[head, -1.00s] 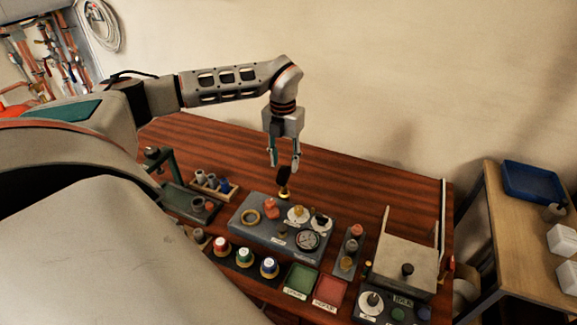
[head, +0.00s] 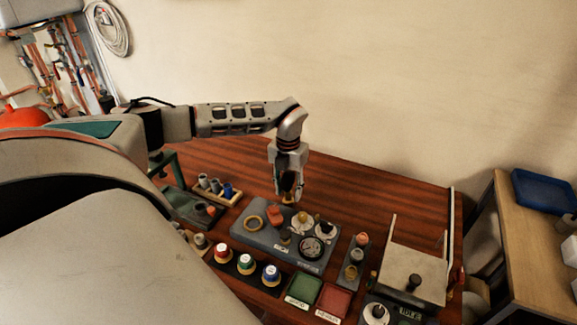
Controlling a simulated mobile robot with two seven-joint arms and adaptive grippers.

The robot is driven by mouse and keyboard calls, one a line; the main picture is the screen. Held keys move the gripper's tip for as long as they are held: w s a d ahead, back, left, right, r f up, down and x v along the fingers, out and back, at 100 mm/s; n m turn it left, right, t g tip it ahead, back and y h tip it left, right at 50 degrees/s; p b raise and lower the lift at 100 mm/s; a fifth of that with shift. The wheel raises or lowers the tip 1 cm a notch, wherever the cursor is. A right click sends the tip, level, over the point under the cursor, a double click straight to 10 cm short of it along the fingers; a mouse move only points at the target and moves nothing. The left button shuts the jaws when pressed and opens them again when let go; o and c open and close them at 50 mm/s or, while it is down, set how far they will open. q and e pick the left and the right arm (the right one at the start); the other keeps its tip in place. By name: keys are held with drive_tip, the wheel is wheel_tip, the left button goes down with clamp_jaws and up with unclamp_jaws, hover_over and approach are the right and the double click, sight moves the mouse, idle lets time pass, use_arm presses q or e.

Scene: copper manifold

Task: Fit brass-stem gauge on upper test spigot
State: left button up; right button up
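A dark upright piece with a brass-coloured lower end (head: 289,184) stands behind the grey block; it may be the brass-stem gauge, but its face does not show. My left gripper (head: 288,194) points down over it, one finger on each side. The fingers look spread, and contact is not clear. I cannot tell which part is the upper test spigot. My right gripper is out of view.
A brass ring (head: 253,222) and an orange part (head: 275,210) are on the block. Red, green and blue capped pots (head: 246,263) stand in front, near green (head: 304,287) and red (head: 334,299) trays. A grey box (head: 415,270) stands right. The table behind is clear.

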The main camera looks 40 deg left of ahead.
use_arm(q)
drive_tip(key=shift+c, duration=0.4)
clamp_jaws()
drive_tip(key=shift+r, duration=0.1)
